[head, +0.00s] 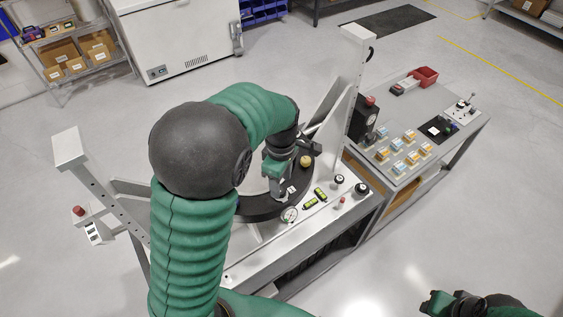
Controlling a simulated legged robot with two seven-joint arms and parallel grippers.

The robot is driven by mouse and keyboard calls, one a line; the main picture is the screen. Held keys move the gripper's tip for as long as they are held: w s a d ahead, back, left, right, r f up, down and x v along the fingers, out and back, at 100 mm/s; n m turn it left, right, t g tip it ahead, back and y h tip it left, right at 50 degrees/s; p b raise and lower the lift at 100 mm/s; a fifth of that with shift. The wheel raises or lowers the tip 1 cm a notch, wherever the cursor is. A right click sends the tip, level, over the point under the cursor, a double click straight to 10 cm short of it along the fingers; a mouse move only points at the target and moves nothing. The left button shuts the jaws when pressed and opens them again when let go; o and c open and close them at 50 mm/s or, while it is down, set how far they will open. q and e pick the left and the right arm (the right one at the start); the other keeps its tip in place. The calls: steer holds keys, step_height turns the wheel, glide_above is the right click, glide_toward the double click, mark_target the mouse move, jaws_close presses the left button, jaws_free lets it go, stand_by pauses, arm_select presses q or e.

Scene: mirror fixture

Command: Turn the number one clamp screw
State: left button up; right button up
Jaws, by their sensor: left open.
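The mirror fixture is a black ring (262,209) around a pale disc, set on a grey bench. A brass-coloured round knob (306,161) sits at the ring's right edge. I cannot read any number, so I cannot tell which part is the number one clamp screw. My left gripper (280,180) is open over the right part of the ring, just left of the brass knob. I cannot tell whether it touches anything. My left arm hides much of the ring and disc. My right gripper (440,302) is at the bottom right, away from the fixture, partly cut off.
Black knobs (338,180) and a dial gauge (289,215) sit on the bench front. Upright posts (356,75) flank the fixture. A side table (440,155) on the right holds several small boxes and a red bin (424,76).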

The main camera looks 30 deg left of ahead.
arm_select(q)
step_height(320, 180, up, 14)
steer(key=b, duration=0.2)
steer(key=s+d+f+m+t, duration=0.1)
steer(key=s+d+f+m, duration=0.35)
steer(key=f+m, duration=0.5)
steer(key=s+d+f+m+t, duration=0.1)
steer(key=s+d+f+m, duration=0.3)
steer(key=f+m, duration=0.55)
step_height(320, 180, down, 16)
steer(key=a+b, duration=0.1)
steer(key=b, duration=1.4)
steer(key=shift+s+r+t, duration=0.25)
steer(key=shift+s+t, duration=0.05)
steer(key=shift+s, duration=0.1)
steer(key=shift+w, duration=0.1)
